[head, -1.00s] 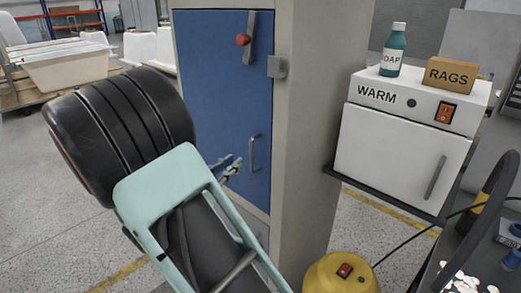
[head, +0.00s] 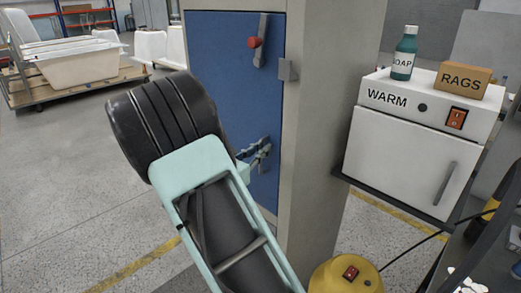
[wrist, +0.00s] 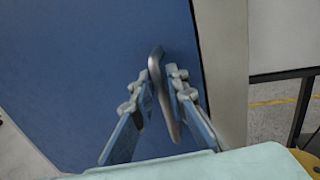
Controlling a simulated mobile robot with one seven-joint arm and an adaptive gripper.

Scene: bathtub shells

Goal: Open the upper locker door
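The blue locker door (head: 222,75) stands closed in its grey-beige frame. A lever with a red knob (head: 254,42) is upright near its top. A grey catch (head: 287,69) sits on the frame beside it. My gripper (head: 258,152) is at the door's vertical bar handle, which it largely hides in the head view. In the wrist view the handle (wrist: 157,65) stands between the two fingers of my gripper (wrist: 160,82). A small gap shows beside the left finger; the right finger is very close to the bar, and contact is unclear.
A white WARM cabinet (head: 402,150) on a shelf stands right of the locker, with a soap bottle (head: 404,54) and a RAGS box (head: 462,80) on top. A yellow machine (head: 346,276) is on the floor at front. Open floor lies left of my arm.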

